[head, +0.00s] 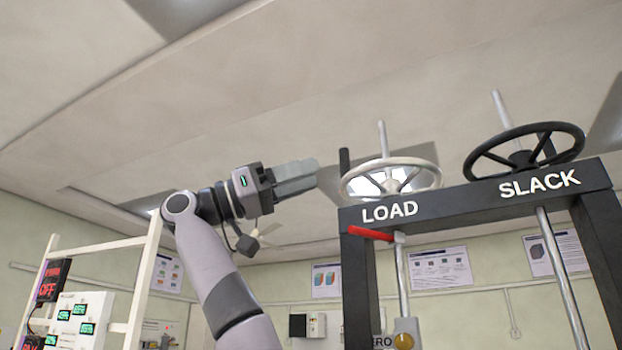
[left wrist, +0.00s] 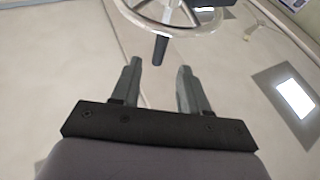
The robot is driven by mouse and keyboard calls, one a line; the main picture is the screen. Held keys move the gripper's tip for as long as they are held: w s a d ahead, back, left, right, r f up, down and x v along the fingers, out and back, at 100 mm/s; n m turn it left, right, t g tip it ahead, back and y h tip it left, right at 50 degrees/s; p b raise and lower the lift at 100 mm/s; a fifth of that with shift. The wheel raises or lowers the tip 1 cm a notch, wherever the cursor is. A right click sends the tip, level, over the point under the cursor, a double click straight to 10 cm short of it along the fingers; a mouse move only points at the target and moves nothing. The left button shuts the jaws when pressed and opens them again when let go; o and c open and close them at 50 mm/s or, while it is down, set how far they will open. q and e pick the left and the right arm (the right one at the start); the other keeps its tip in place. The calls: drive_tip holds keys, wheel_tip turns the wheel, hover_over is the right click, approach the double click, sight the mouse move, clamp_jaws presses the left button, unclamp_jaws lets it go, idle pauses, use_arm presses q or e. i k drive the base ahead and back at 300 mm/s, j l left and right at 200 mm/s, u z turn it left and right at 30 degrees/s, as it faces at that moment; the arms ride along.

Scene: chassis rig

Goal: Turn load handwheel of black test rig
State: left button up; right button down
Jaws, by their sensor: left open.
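The black test rig (head: 460,207) stands at the right in the head view, with white LOAD and SLACK lettering on its crossbeam. The pale load handwheel (head: 391,187) sits above LOAD, and a dark upright handle (head: 344,162) rises at its left rim. My left gripper (head: 312,172) is open and empty, left of this handle and apart from it. In the left wrist view, the handwheel (left wrist: 166,31) is at the top. Its dark handle (left wrist: 160,49) shows just beyond and between the open fingertips (left wrist: 159,72). My right gripper is not in view.
A black handwheel (head: 523,157) stands above SLACK, right of the load wheel. A red lever (head: 370,234) sticks out below the beam under LOAD. A pale frame with digital displays (head: 78,312) stands at the lower left. The space around my left gripper is clear.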

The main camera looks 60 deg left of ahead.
sight(391, 188)
drive_tip(key=k+l, duration=0.15)
drive_tip(key=l, duration=0.25)
drive_tip(key=k+l, duration=0.15)
drive_tip(key=l, duration=0.2)
drive_tip(key=k+l, duration=0.15)
drive_tip(key=l, duration=0.25)
drive_tip(key=k+l, duration=0.15)
drive_tip(key=l, duration=0.25)
drive_tip(key=k+l, duration=0.15)
drive_tip(key=l, duration=0.25)
